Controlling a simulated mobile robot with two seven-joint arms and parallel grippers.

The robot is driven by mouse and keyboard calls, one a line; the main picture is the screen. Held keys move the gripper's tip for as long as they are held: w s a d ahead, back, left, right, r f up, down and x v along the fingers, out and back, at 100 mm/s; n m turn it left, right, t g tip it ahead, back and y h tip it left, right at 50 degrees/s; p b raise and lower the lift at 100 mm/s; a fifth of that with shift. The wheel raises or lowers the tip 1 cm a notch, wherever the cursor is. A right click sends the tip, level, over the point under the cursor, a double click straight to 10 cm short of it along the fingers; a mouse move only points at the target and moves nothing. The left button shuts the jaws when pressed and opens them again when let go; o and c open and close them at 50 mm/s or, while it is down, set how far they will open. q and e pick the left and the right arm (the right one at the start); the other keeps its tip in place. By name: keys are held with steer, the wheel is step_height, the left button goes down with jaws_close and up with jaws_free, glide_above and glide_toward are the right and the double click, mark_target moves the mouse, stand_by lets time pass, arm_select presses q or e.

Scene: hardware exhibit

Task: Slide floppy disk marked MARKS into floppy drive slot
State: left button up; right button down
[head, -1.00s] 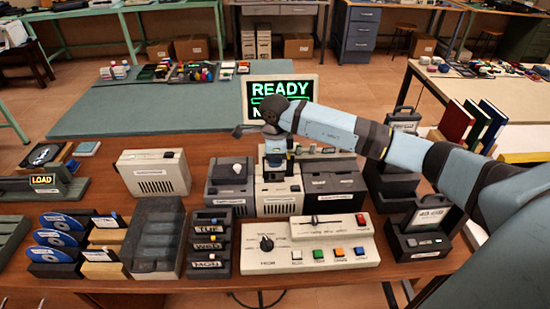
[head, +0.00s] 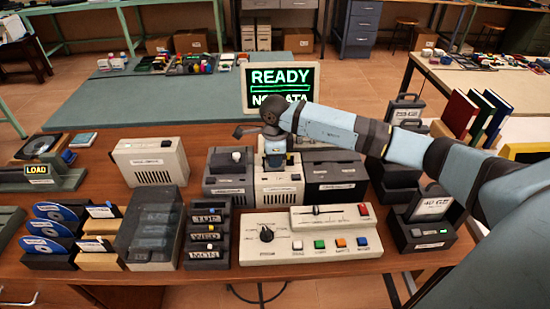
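Floppy disks with white labels stand in pale wooden holders at the front left, one at the back (head: 103,210) and one in front of it (head: 94,245). Their labels are too small to read, so I cannot tell which is marked MARKS. My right gripper (head: 274,157) points down over the middle pale unit (head: 278,190) of a row of desk units. Its fingers are small and partly hidden by the wrist, so I cannot tell if they hold anything. I cannot make out which unit has the floppy slot. My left gripper is out of view.
A monitor (head: 308,77) reads READY and NO DATA, partly behind my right arm. A control panel (head: 285,252) with coloured buttons lies in front. A smoky box (head: 150,228) and blue discs (head: 48,228) are at left. A black device (head: 415,238) stands at right.

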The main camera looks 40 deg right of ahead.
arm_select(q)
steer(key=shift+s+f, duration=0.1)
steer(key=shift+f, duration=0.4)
arm_select(e)
steer(key=shift+f, duration=0.25)
steer(key=c, duration=1.3)
jaws_free()
steer(key=shift+o, duration=0.2)
steer(key=shift+r+p, duration=2.15)
steer(key=shift+r, duration=1.95)
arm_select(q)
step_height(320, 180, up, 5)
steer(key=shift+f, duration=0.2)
